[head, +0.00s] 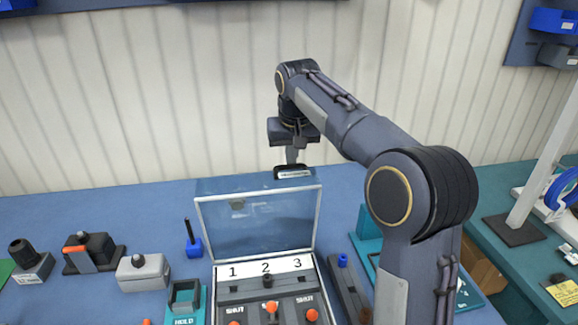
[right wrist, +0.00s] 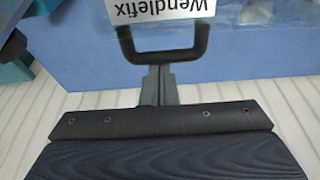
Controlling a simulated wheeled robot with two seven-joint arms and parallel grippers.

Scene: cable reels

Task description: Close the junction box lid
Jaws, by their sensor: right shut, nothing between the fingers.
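The junction box (head: 240,292) stands at the front middle of the blue table, with a white strip numbered 1, 2, 3 and orange knobs inside. Its clear, pale-framed lid (head: 258,232) stands raised, nearly upright, at the back of the box. A black handle (head: 279,171) with a white label sits at the lid's top edge; the handle (right wrist: 203,42) and label also fill the top of the right wrist view. My right gripper (head: 292,158) is shut and empty, its fingertips (right wrist: 158,72) right at the handle's bar. I cannot tell whether they touch it. My left gripper is out of view.
Left of the box are a blue holder with a black rod (head: 194,246), a grey block (head: 144,275), an orange-handled tool (head: 90,252) and a teal HOLD tray (head: 186,310). A dark rail (head: 346,288) lies to its right. A ribbed wall closes the back.

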